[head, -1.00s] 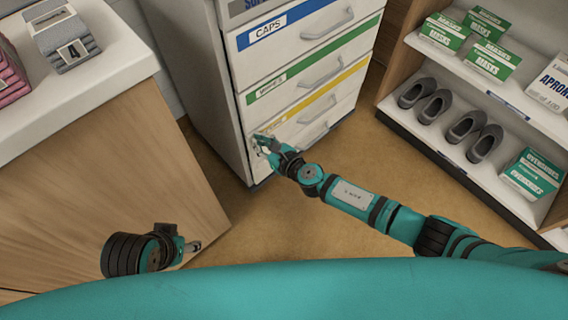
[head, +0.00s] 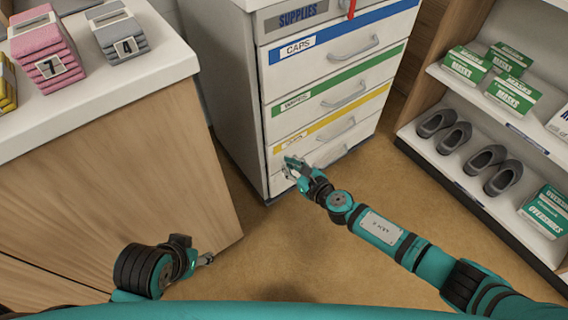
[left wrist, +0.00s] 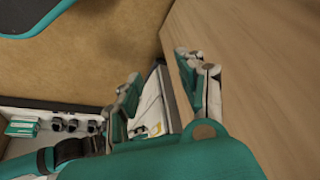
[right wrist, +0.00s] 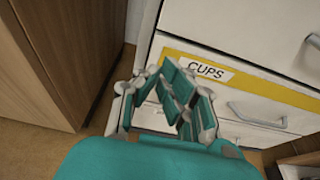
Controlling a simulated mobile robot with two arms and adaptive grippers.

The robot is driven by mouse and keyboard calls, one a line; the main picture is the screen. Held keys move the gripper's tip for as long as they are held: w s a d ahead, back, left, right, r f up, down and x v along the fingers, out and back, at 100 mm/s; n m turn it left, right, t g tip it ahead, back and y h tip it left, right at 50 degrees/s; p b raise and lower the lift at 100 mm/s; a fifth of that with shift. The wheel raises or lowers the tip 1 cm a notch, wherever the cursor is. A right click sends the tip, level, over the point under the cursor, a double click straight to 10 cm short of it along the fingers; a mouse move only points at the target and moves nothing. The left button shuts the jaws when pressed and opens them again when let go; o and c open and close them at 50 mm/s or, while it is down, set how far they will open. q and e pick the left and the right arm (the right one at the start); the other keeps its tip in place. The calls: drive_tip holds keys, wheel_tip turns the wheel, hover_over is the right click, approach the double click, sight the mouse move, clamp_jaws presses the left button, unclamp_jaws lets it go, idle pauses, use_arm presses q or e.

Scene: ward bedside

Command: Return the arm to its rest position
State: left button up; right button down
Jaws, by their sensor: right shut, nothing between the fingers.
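My right arm reaches in from the right of the head view. Its gripper (head: 290,168) is shut and empty, in front of the lower left part of the drawer cabinet, just below the yellow strip. In the right wrist view the fingers (right wrist: 180,100) are together, beside the yellow-striped CUPS drawer (right wrist: 270,88); whether they touch the cabinet is unclear. My left gripper (head: 206,258) is low beside the wooden counter front. In the left wrist view its fingers (left wrist: 165,95) stand apart with nothing between them.
The drawer cabinet (head: 225,90) has several closed-looking drawers. A counter (head: 165,65) at left carries folded pink (head: 48,60) and grey (head: 120,42) stacks. A shelf (head: 480,220) at right holds grey shoes and boxes. The floor (head: 300,260) between is clear.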

drive_tip(key=p+v, duration=0.2)
drive_tip(key=v, duration=0.6)
drive_tip(key=shift+d, duration=0.25)
